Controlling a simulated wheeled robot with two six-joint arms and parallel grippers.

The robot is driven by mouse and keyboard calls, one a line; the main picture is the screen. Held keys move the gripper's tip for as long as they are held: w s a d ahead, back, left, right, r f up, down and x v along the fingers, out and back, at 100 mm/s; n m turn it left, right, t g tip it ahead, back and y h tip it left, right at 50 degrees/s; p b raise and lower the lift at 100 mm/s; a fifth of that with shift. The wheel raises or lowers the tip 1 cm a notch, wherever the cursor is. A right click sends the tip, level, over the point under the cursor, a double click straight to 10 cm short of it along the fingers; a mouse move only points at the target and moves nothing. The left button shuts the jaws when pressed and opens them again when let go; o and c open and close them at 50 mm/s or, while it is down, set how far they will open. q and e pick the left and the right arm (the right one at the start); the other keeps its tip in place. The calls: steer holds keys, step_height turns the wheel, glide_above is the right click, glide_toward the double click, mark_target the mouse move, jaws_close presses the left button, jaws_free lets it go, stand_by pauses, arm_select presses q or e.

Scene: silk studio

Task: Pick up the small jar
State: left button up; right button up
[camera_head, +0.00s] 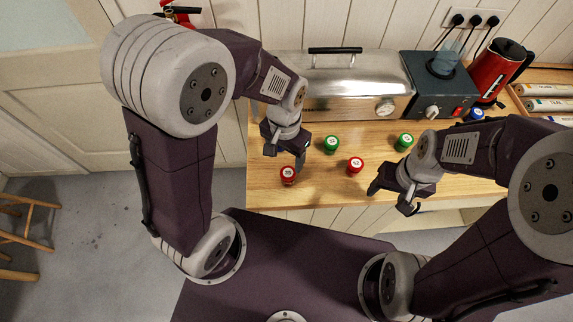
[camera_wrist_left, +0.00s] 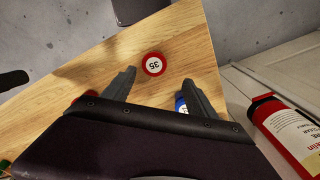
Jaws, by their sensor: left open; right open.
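Several small round jars with coloured lids stand on the wooden worktop, and I cannot tell which one the task means. A red-lidded jar (camera_head: 289,174) is near the front edge; a red one marked 35 (camera_wrist_left: 153,64) shows in the left wrist view, just beyond the fingertips. Another red-lidded jar (camera_head: 355,165) and green-lidded jars (camera_head: 331,144) (camera_head: 404,142) stand to its right. My left gripper (camera_head: 286,155) is open and empty, above and just behind the left red jar. My right gripper (camera_head: 391,198) is open and empty near the front edge.
A steel box with a black handle (camera_head: 345,80), a dark appliance (camera_head: 437,85) and a red kettle (camera_head: 495,70) line the back of the worktop (camera_head: 262,190). A blue-lidded jar (camera_head: 476,114) stands at right. A red fire extinguisher (camera_wrist_left: 285,130) is beside the worktop.

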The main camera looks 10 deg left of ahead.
mark_target(288, 172)
arm_select(q)
steer(key=shift+s+d+f, duration=0.1)
steer(key=shift+s+d, duration=0.15)
steer(key=shift+d, duration=0.15)
steer(key=shift+s+d+f, duration=0.3)
steer(key=shift+d, duration=0.35)
steer(key=f, duration=0.2)
steer(key=shift+a+f, duration=0.25)
steer(key=shift+f, duration=0.05)
steer(key=shift+w+a+f, duration=0.25)
steer(key=shift+f, duration=0.15)
steer(key=f, duration=0.4)
steer(key=shift+s, duration=0.3)
steer(key=shift+w+f, duration=0.15)
steer(key=shift+f, duration=0.35)
jaws_close()
steer(key=shift+r, duration=0.15)
